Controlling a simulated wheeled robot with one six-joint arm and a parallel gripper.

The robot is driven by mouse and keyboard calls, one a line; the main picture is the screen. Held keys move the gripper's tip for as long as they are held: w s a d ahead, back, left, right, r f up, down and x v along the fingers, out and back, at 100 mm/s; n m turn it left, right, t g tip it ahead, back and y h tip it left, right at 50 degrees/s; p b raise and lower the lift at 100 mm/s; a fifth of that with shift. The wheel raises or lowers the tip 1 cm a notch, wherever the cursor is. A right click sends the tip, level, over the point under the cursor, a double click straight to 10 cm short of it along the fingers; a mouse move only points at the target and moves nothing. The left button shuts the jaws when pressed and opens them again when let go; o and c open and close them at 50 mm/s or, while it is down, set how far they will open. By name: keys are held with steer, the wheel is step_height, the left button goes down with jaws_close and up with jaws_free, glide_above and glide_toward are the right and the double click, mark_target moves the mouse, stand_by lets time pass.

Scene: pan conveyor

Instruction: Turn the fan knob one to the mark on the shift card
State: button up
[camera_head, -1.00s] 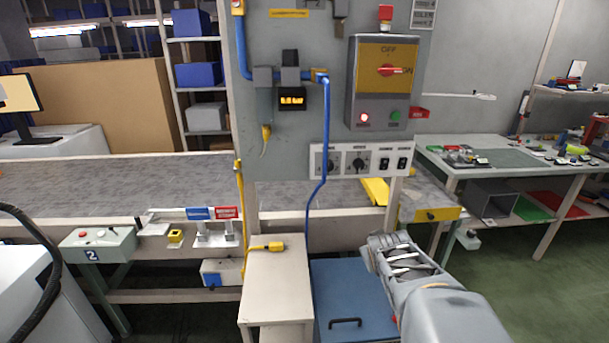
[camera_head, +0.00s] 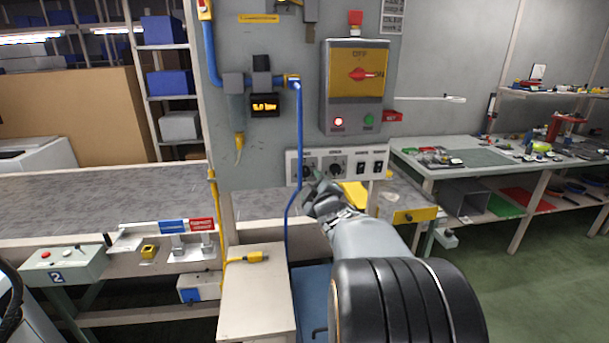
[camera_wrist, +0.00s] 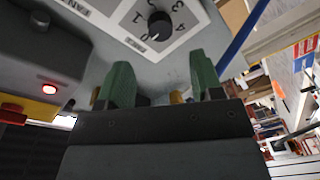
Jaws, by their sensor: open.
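Two black dial knobs sit on a white panel (camera_head: 379,163) low on the grey wall, a left knob (camera_head: 308,170) and a right knob (camera_head: 337,169). My gripper (camera_head: 318,186) is just below and in front of them. In the wrist view a black knob (camera_wrist: 159,25) with digits around it lies beyond my open, empty green-padded fingers (camera_wrist: 163,86). Its white pointer mark faces the lower left of that picture. It appears to be the knob by the panel's end. A printed sheet (camera_head: 391,15) hangs at the top; its text is unreadable, and I cannot tell if it is the shift card.
A blue cable (camera_head: 297,125) hangs down the wall close by the left knob. The switch box (camera_head: 327,92) with a red lit lamp is above. Two rocker switches (camera_head: 369,167) are to the right. A pale cabinet (camera_head: 256,305) stands below left.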

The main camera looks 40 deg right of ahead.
mark_target(305, 174)
steer(key=p+x, duration=0.1)
steer(key=x, duration=0.6)
steer(key=shift+w, duration=0.3)
steer(key=c, duration=0.9)
steer(key=shift+f, duration=0.1)
steer(key=shift+m+b, duration=0.3)
steer(key=shift+b, duration=0.1)
steer(key=shift+f+m+b, duration=0.1)
steer(key=shift+m+b, duration=0.4)
steer(key=shift+m, duration=0.1)
steer(key=m+b, duration=0.2)
steer(key=m, duration=0.1)
steer(key=shift+f+m, duration=0.1)
steer(key=shift+m, duration=0.3)
steer(key=m+h+b, duration=0.1)
steer(key=m+b, duration=0.2)
steer(key=m, duration=0.3)
steer(key=shift+m, duration=0.3)
